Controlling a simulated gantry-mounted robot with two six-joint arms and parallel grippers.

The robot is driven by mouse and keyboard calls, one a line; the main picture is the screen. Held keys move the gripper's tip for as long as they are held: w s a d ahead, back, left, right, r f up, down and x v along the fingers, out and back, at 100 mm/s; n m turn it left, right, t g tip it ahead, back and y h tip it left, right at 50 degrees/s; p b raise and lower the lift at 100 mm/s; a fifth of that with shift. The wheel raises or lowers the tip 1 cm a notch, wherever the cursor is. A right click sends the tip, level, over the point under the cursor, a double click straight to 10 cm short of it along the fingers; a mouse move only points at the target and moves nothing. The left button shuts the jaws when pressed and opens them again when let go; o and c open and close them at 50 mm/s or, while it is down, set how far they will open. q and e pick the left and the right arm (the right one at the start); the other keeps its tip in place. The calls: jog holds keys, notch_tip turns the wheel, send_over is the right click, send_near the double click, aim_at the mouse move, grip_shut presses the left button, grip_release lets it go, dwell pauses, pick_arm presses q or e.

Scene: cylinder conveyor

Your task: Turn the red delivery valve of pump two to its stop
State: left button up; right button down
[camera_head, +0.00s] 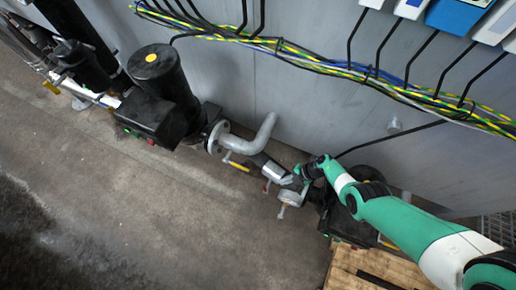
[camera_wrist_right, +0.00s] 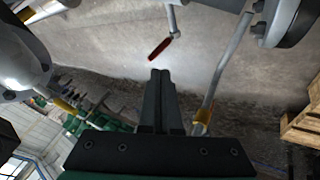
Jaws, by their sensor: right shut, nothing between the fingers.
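A red-handled valve lever (camera_wrist_right: 160,48) shows in the right wrist view, just beyond my fingertips, with a grey bent stem rising from it. My right gripper (camera_wrist_right: 161,76) is shut and empty. A gap shows between its tips and the red grip. In the head view my green and white right arm reaches from the lower right to the grey pipework (camera_head: 268,160) along the wall. The fingers are hard to make out there. The red lever is too small there to identify surely. My left gripper is not in view.
A black pump (camera_head: 165,85) with a yellow dot stands left of the grey pipe. A yellow-handled lever (camera_wrist_right: 202,122) is right of my fingers in the wrist view. A wooden pallet (camera_head: 350,268) lies below my arm. Cables (camera_head: 330,68) run along the wall. Open floor lies left.

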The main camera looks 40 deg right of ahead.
aim_at(265, 189)
jog(key=s+b+x, duration=0.1)
jog(key=b+x, duration=0.7)
jog(key=x, duration=0.2)
jog(key=shift+f+b, duration=0.2)
jog(key=shift+b, duration=0.1)
jog(key=shift+s, duration=0.15)
